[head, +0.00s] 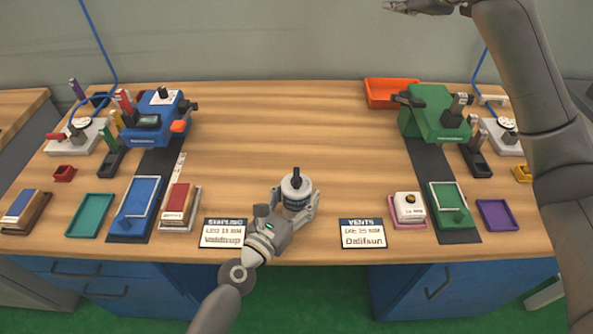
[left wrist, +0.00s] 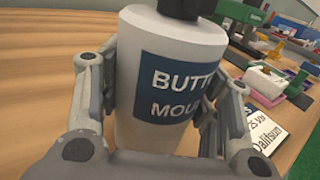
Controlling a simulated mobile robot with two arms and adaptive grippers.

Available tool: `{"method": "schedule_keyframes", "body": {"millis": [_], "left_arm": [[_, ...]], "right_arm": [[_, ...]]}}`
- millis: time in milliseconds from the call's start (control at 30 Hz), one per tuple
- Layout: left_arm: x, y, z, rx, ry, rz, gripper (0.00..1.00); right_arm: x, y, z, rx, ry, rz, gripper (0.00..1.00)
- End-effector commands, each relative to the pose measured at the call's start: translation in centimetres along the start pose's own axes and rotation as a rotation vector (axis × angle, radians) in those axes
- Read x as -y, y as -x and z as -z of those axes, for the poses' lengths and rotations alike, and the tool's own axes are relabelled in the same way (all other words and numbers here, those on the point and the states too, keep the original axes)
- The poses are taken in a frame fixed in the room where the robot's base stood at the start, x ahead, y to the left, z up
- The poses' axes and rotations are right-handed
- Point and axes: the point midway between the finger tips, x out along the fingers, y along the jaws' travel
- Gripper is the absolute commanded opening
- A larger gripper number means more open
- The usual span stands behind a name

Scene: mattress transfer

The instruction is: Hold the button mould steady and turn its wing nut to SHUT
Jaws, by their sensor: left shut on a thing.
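The button mould (head: 297,188) is a white cylinder standing upright near the front middle of the table. Its dark wing nut (head: 296,174) sits on top; which mark it points to is too small to tell. My left gripper (head: 298,205) is shut on the mould's body from the front. In the left wrist view its fingers stand on both sides of the mould (left wrist: 135,110), whose blue label is partly hidden by a finger. The top of the nut (left wrist: 180,8) is cut off there. My right gripper (head: 405,7) is raised at the top edge, far from the mould, partly cut off.
Two label cards, "Validsup"-like (head: 223,233) and "Dalitsun"-like (head: 362,233), lie either side of the mould. A blue machine (head: 155,118) stands left, a green one (head: 432,115) right, with trays around them. An orange bin (head: 385,93) is at the back. The table's middle is clear.

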Motion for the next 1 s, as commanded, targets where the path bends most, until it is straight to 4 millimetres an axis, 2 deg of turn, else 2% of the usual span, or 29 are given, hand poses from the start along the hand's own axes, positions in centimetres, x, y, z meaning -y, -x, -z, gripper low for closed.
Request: {"method": "schedule_keyframes", "body": {"millis": [33,200,300,400,500,600,700,900,1000], "left_arm": [[0.0,-0.1,-0.3,0.005,0.000,-0.001,0.12],[0.0,-0.1,-0.2,0.005,0.000,-0.001,0.12],[0.0,-0.1,-0.2,0.005,0.000,-0.001,0.12],[0.0,-0.1,-0.2,0.005,0.000,-0.001,0.12],[0.0,-0.1,-0.2,0.005,0.000,-0.001,0.12],[0.0,-0.1,-0.2,0.005,0.000,-0.001,0.12],[0.0,-0.1,-0.2,0.005,0.000,-0.001,0.12],[0.0,-0.1,-0.2,0.005,0.000,-0.001,0.12],[0.0,-0.1,-0.2,0.005,0.000,-0.001,0.12]], "right_arm": [[0.5,0.5,3.3,-0.044,0.079,0.023,0.34],[4.2,2.3,12.0,-0.171,0.343,0.125,0.34],[7.1,3.6,16.0,-0.233,0.507,0.189,0.34],[10.4,5.2,19.2,-0.289,0.674,0.256,0.34],[14.0,6.8,21.4,-0.334,0.843,0.329,0.34],[17.6,8.4,22.5,-0.370,1.012,0.410,0.34],[21.1,10.0,22.7,-0.398,1.175,0.497,0.34],[26.3,12.6,21.0,-0.424,1.430,0.663,0.34],[27.7,13.4,20.1,-0.428,1.507,0.723,0.34]]}}
